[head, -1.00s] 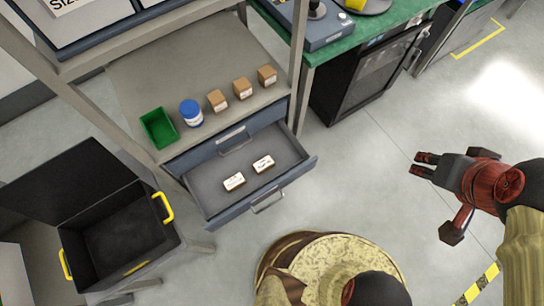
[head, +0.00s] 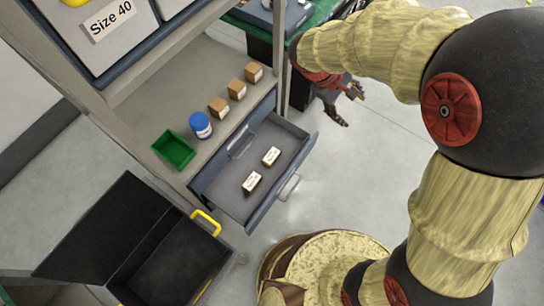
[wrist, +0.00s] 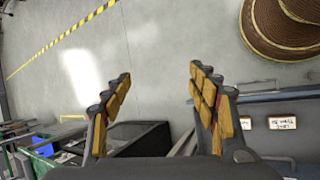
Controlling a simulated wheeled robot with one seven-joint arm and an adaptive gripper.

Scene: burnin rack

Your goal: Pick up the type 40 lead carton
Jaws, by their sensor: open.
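Two small cartons with white labelled tops lie in the open drawer, a near one (head: 252,182) and a far one (head: 271,156). They also show at the right of the wrist view, the fuller one (wrist: 284,122) with print too small to read surely. Three brown cartons, left (head: 219,107), middle (head: 237,90) and right (head: 254,73), stand on the shelf above. I cannot tell which carton is type 40. My gripper (head: 350,106) is open and empty, to the right of the drawer and apart from all cartons. It also shows in the wrist view (wrist: 158,84).
The drawer (head: 227,191) sticks out of the rack over clear floor. A blue-lidded jar (head: 201,126) and green bin (head: 174,150) share the shelf. An open black case (head: 183,270) stands front left. A bin marked Size 40 (head: 112,35) is above. A green bench is behind.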

